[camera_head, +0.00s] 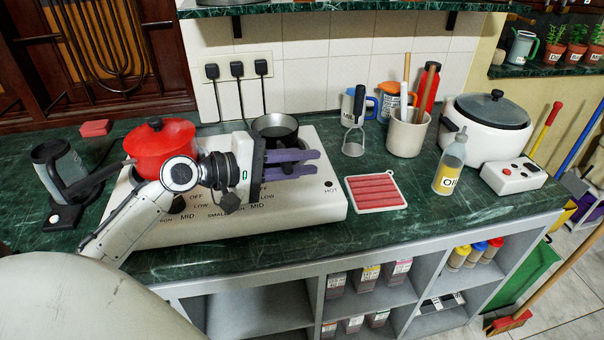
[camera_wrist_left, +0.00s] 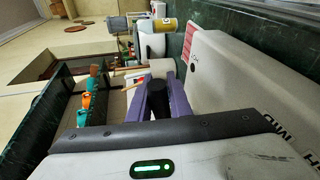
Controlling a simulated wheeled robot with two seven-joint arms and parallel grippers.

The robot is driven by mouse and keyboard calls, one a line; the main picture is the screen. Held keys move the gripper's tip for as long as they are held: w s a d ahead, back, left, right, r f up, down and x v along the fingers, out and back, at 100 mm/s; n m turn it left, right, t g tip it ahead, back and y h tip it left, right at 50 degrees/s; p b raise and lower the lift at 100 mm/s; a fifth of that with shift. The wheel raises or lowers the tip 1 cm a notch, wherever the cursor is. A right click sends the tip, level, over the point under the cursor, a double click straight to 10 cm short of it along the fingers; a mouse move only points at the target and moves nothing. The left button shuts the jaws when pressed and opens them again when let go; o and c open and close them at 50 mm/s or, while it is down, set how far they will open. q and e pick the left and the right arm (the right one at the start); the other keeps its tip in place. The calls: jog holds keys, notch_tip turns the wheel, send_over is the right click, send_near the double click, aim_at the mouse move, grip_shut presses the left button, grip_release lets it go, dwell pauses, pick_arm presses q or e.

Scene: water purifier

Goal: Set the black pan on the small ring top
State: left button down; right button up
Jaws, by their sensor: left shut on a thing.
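The black pan (camera_head: 275,126), with a pale metallic inside, is at the back right of the white stove (camera_head: 322,195). It looks upright, over or on the stove's rear part; I cannot tell whether it touches a ring. My left gripper (camera_head: 315,163), with purple fingers, is in front of the pan over the stove's right half and hides the small ring. In the left wrist view, the fingers (camera_wrist_left: 158,86) are shut on the black pan handle (camera_wrist_left: 168,104). My right gripper is not in view.
A red lidded pot (camera_head: 160,148) sits on the stove's left side. Right of the stove are a red striped mat (camera_head: 376,191), a whisk (camera_head: 354,142), a utensil cup (camera_head: 406,134), an oil bottle (camera_head: 450,165) and a white cooker (camera_head: 487,128).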

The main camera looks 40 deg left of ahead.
pick_arm(q)
notch_tip(320, 180, down, 3)
jog(key=shift+r, duration=0.1)
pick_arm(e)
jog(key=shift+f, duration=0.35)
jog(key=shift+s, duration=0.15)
pick_arm(q)
jog(key=c, duration=2)
grip_release()
jog(key=shift+f, duration=0.2)
jog(key=shift+c, duration=0.2)
jog(key=o, duration=0.4)
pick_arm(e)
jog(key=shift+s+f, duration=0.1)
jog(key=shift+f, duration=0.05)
pick_arm(q)
jog(key=shift+r, duration=0.15)
